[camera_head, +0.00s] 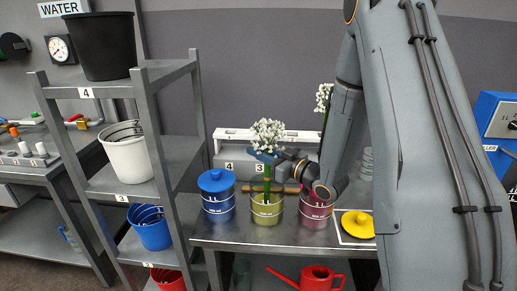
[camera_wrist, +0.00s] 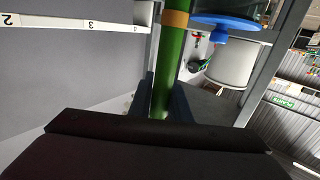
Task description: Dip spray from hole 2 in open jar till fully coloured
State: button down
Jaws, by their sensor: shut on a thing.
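My gripper (camera_head: 264,157) is shut on the stem of a spray with white blossoms (camera_head: 268,134). The blossoms show no clear tint. The green stem hangs down into the yellow-green jar (camera_head: 267,212), which is open; how deep its end sits is hard to tell. In the wrist view the green stem (camera_wrist: 171,65), with an orange band, runs between my fingers (camera_wrist: 164,98). A yellow lid (camera_head: 357,224) lies on a pale mat at right. The numbered rack (camera_head: 243,159) behind shows 4 and 3; hole 2 is hidden by my arm in the head view.
A blue jar with its lid on (camera_head: 217,196) stands left of the yellow-green jar. A magenta jar (camera_head: 315,207) stands close on the right, its top partly hidden by my arm. Another white spray (camera_head: 323,98) is behind my arm. A shelf of buckets (camera_head: 127,157) stands left.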

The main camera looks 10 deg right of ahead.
jog(key=shift+f+b, duration=1.55)
jog(key=shift+f, duration=1.05)
dwell(5.4)
